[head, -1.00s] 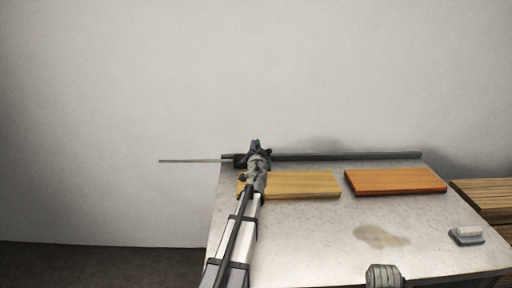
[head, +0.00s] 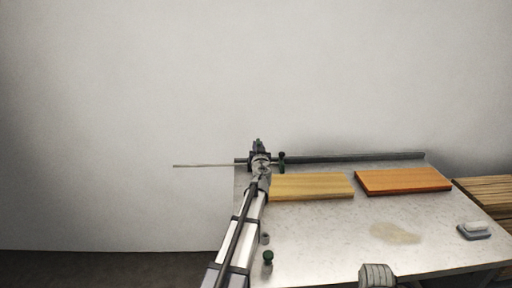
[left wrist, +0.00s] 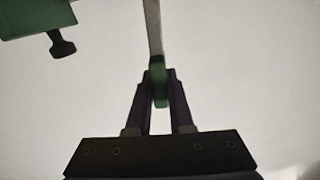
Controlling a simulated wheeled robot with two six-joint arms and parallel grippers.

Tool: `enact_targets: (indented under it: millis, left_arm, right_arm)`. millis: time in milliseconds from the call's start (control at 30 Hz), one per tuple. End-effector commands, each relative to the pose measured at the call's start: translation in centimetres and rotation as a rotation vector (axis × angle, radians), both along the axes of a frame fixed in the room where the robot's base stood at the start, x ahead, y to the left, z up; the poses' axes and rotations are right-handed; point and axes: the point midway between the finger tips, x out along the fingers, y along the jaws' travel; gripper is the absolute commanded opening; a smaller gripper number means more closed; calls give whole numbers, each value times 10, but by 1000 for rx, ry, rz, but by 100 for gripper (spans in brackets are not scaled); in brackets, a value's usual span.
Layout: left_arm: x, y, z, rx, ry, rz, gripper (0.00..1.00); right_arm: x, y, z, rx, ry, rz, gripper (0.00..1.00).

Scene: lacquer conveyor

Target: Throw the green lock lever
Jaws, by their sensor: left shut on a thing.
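The green lock lever shows in the left wrist view as a green grip (left wrist: 158,72) on a pale grey bar that runs up out of the picture. My left gripper (left wrist: 159,92) is shut on that green grip, with one dark finger on each side. In the head view my left gripper (head: 259,154) is at the left end of the dark rail (head: 350,156) along the table's back edge.
A green block (left wrist: 35,17) with a dark knob is at the wrist view's upper left. A thin rod (head: 205,165) sticks out left of the table. A yellow board (head: 312,185) and an orange board (head: 403,180) lie on the table. A small green-topped knob (head: 268,256) is beside my arm.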

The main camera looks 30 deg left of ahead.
Motion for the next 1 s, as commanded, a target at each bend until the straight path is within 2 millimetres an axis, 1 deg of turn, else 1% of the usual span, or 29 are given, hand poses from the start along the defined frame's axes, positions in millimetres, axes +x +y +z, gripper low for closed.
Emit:
enact_targets:
  millis: [100,500,733,1000]
  left_arm:
    - [-9,10,0,-96,-58,4,0]
    - [-29,43,-9,-398,-244,3,0]
    - [-37,56,-15,-525,-320,1,0]
    - [-41,63,-19,-611,-371,-1,0]
  right_arm:
    - [0,0,0,0,0,0,50]
    - [0,0,-8,0,0,0,50]
    - [0,0,-15,0,0,0,50]
    - [0,0,-19,0,0,0,50]
